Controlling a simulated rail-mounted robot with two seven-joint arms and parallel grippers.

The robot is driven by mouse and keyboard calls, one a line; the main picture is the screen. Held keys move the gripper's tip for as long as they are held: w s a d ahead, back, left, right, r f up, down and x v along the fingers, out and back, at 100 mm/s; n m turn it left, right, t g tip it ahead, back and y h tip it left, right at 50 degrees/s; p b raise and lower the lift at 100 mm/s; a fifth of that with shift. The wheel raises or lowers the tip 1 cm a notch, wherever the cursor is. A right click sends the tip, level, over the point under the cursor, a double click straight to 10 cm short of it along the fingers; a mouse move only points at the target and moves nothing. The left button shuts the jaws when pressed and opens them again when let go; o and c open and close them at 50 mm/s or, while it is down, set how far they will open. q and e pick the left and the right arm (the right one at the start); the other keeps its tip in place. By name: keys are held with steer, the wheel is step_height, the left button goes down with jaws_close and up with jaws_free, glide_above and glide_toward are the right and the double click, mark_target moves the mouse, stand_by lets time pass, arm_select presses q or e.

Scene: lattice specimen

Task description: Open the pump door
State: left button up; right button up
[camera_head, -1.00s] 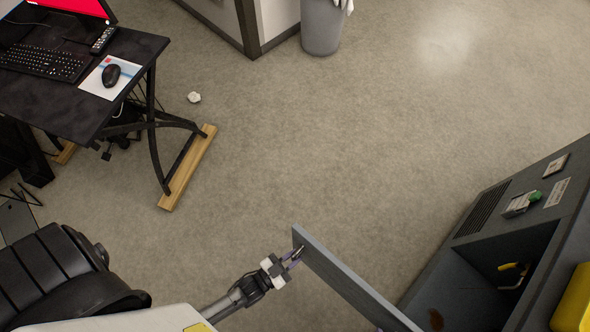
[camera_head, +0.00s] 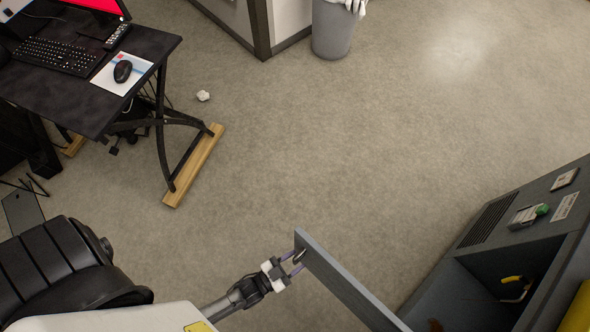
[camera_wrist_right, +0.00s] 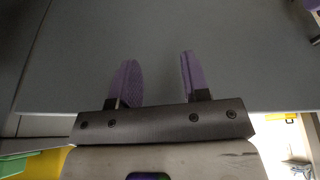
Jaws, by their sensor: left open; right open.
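The pump door (camera_head: 348,287) is a grey panel standing swung out from the grey pump cabinet (camera_head: 490,283), whose dark inside shows at the lower right. My left gripper (camera_head: 294,262) is open at the door's free edge, its purple fingers at a small handle there; I cannot tell whether they touch it. My right gripper (camera_wrist_right: 155,78) shows in the right wrist view, open and empty, with two purple fingers apart in front of a plain grey surface. The right gripper is not seen in the head view.
A desk (camera_head: 90,85) with keyboard and mouse stands at the upper left, its wooden foot (camera_head: 194,166) on the floor. A black chair (camera_head: 60,265) is at the lower left. A grey bin (camera_head: 334,30) stands at the back.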

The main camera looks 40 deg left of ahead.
arm_select(q)
steer(key=v, duration=1.3)
steer(key=shift+s+p, duration=0.25)
steer(key=shift+p, duration=0.1)
steer(key=shift+a, duration=0.1)
